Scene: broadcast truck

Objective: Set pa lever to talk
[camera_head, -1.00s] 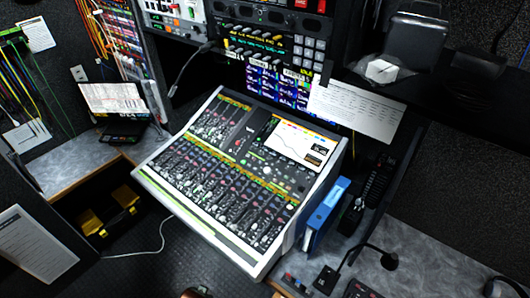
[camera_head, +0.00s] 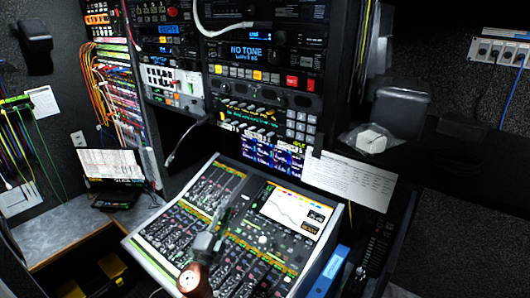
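I cannot make out which control is the PA lever; no label for it is readable. A white panel with small dark switches (camera_head: 174,82) sits in the rack at the upper left of centre. My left gripper (camera_head: 221,216) shows over the mixing console (camera_head: 163,225), its arm coming up from the bottom edge. It is dark and slim, pointing up the picture, and covers some of the console's faders. Nothing is visibly held, but its fingers are too small and blurred to tell open from shut. My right gripper is not in view.
The equipment rack (camera_head: 262,80) stands behind the console, with a gooseneck microphone (camera_head: 181,145) in front. A paper sheet (camera_head: 350,180) hangs right of the rack. A laptop (camera_head: 112,170) is on the left desk. A blue binder (camera_head: 328,270) stands right of the console.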

